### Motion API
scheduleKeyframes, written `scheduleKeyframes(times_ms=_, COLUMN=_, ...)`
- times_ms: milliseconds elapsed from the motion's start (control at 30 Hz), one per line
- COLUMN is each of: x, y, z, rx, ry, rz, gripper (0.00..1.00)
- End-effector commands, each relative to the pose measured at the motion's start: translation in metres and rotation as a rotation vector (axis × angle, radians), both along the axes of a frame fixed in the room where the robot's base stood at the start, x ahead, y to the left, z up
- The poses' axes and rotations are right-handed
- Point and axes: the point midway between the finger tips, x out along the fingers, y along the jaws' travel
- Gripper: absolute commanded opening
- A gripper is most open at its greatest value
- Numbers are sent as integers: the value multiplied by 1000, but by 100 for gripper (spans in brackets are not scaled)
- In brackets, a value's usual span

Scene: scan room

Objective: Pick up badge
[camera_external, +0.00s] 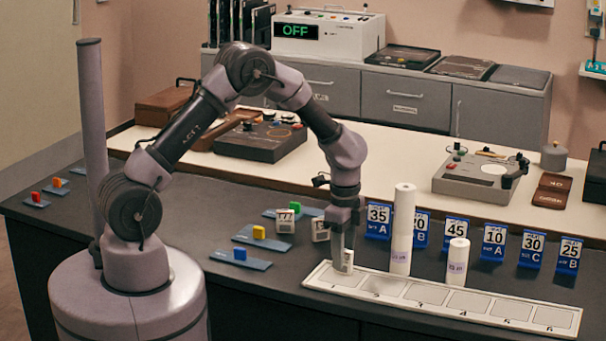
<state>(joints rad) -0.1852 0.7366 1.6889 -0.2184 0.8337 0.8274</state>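My gripper (345,258) points straight down over the left end of a long white strip (442,298) with several numbered grey slots. A small pale piece (348,262) shows at the fingertips, low over or on the first slot. I cannot tell whether it is a badge or whether the fingers press on it. Two small white badge-like tags (285,221) with dark print stand on the dark table left of my gripper; the second tag (320,229) is close to my wrist. Nothing in view is clearly labelled as a badge.
A tall white cylinder (402,230) and a shorter one (457,262) stand right of my gripper, behind or on the strip. Several blue number cards (494,241) stand behind them. Blue holders with a yellow block (258,232) and a blue block (240,253) lie left.

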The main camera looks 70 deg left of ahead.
Motion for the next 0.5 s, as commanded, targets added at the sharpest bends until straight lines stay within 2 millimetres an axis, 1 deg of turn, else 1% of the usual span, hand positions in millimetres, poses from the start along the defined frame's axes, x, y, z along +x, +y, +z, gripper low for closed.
scheduleKeyframes(times_ms=33, x=0, y=0, z=-10, rx=0, ry=1, rz=0, gripper=38)
scheduleKeyframes(times_ms=67, x=0, y=0, z=-12, rx=0, ry=0, rz=0, gripper=38)
scheduleKeyframes(times_ms=233, x=0, y=0, z=-9, rx=1, ry=-1, rz=0, gripper=38)
scheduleKeyframes(times_ms=367, x=0, y=0, z=-9, rx=1, ry=-1, rz=0, gripper=13)
scheduleKeyframes(times_ms=400, x=0, y=0, z=-9, rx=1, ry=-1, rz=0, gripper=5)
scheduleKeyframes(times_ms=433, x=0, y=0, z=-9, rx=1, ry=-1, rz=0, gripper=0)
scheduleKeyframes(times_ms=500, x=0, y=0, z=-9, rx=1, ry=-1, rz=0, gripper=0)
